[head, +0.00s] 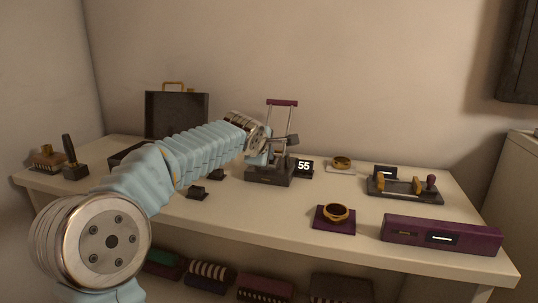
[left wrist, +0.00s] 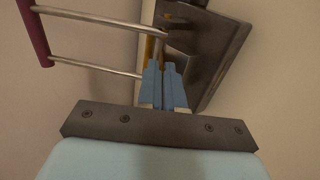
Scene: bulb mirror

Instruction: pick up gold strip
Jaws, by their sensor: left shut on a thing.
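My left gripper (head: 263,157) reaches in from the left to the dark press-like stand (head: 268,178) with a tall metal frame and purple crossbar. In the left wrist view, its blue fingers (left wrist: 166,68) are shut close together. A thin gold strip (left wrist: 150,46) shows at the fingertips, between a pale upright part and the dark stand body. The fingers hide most of the strip, and the head view does not show it clearly. My right gripper is in neither view.
A display reading 55 (head: 304,166) stands just right of the stand. A gold ring on a purple pad (head: 334,225), a dark tray with gold posts (head: 405,195) and a long purple box (head: 440,236) lie to the right. An open dark case (head: 176,114) stands behind my left arm.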

